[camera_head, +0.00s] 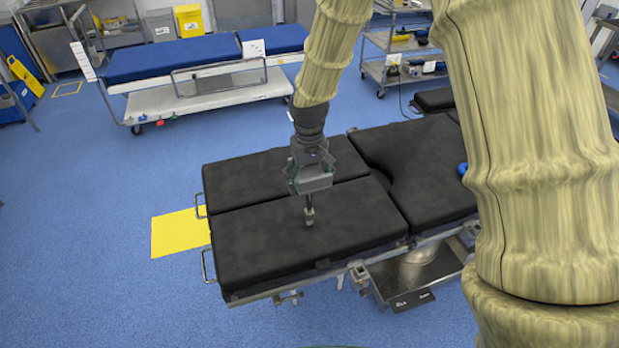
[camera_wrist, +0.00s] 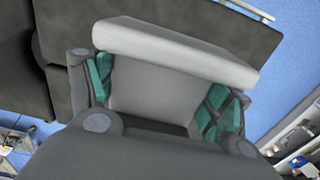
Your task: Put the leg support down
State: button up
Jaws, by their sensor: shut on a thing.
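My gripper (camera_head: 309,165) points down over the near black leg section (camera_head: 265,243) of the operating table. It is shut on a grey, shell-like leg support (camera_head: 315,184), with a short post and a small metal end below it. I cannot tell whether that end touches the pad or hangs just above it. In the wrist view, the leg support (camera_wrist: 175,50) shows as a pale edge and grey face between my gripper's green-padded fingers (camera_wrist: 163,92). Its underside and post are hidden there.
A second black leg section (camera_head: 270,180) lies beside the near one, and the table's main pad (camera_head: 420,160) is to the right. A yellow floor patch (camera_head: 180,233) lies left. A blue-topped stretcher (camera_head: 175,60) and a cart (camera_head: 400,65) stand behind. The near pad has bare room.

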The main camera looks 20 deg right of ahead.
jog(key=shift+f, duration=0.25)
jog(key=o, duration=1.1)
notch_tip(320, 180, up, 13)
jog(key=b, duration=0.3)
jog(key=shift+r, duration=0.1)
